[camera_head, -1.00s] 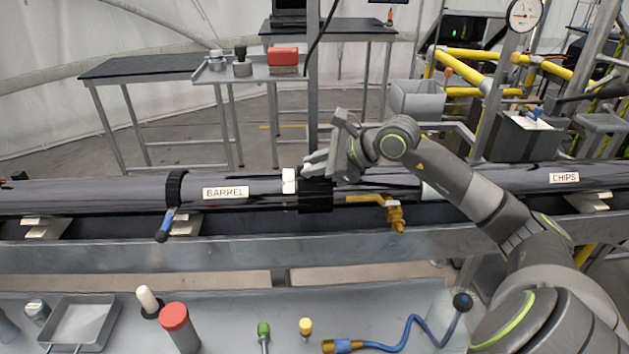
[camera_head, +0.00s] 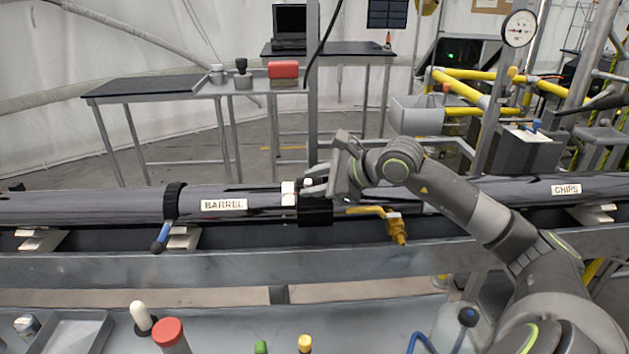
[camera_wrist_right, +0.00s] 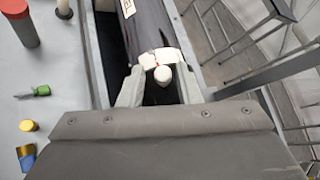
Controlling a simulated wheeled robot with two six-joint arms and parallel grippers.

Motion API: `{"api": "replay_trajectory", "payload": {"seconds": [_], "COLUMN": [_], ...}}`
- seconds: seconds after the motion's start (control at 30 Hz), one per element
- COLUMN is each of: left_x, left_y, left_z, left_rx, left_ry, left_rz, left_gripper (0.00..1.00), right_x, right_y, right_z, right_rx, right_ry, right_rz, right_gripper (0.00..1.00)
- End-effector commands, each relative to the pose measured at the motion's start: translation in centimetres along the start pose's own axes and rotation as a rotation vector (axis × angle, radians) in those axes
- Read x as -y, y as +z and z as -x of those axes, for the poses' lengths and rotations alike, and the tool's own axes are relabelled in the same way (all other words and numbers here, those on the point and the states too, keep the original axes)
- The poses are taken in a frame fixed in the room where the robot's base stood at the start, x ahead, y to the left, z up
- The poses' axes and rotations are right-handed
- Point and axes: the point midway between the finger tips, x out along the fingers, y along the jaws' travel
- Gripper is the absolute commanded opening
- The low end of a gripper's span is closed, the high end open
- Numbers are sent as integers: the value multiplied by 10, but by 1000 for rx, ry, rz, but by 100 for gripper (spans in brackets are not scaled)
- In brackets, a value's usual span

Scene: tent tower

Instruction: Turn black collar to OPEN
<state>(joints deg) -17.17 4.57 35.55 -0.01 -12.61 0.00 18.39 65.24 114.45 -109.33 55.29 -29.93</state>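The black collar (camera_head: 315,213) sits around the grey pipe, just right of a white band (camera_head: 288,193) and the BARREL label (camera_head: 224,205). My right gripper (camera_head: 314,183) is at the top of the collar, reaching in from the right. In the right wrist view its two pale fingers (camera_wrist_right: 160,92) stand apart with the dark collar (camera_wrist_right: 160,97) between them. A white rounded knob (camera_wrist_right: 162,74) and white marking pieces show just beyond the fingertips. Any writing on them is unreadable. Whether the fingers touch the collar is unclear. My left gripper is not in view.
A brass valve (camera_head: 396,228) with a yellow lever is close right of the collar. A metal rail (camera_head: 130,268) runs in front. A red-capped cylinder (camera_head: 169,334) stands on the near bench.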

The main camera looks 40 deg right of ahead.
Motion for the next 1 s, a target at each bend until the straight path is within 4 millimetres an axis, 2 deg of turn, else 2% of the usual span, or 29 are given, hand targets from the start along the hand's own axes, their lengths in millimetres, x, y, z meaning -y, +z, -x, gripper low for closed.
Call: {"api": "replay_trajectory", "payload": {"seconds": [0.47,1.0], "left_x": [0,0], "left_y": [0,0], "left_z": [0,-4], "left_rx": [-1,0], "left_ry": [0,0], "left_rz": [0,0], "left_gripper": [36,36], "right_x": [2,2], "right_y": [-1,-3], "right_z": [4,45], "right_rx": [-2,-6], "right_ry": [-4,-6], "right_rz": [2,4], "right_gripper": [39,39]}}
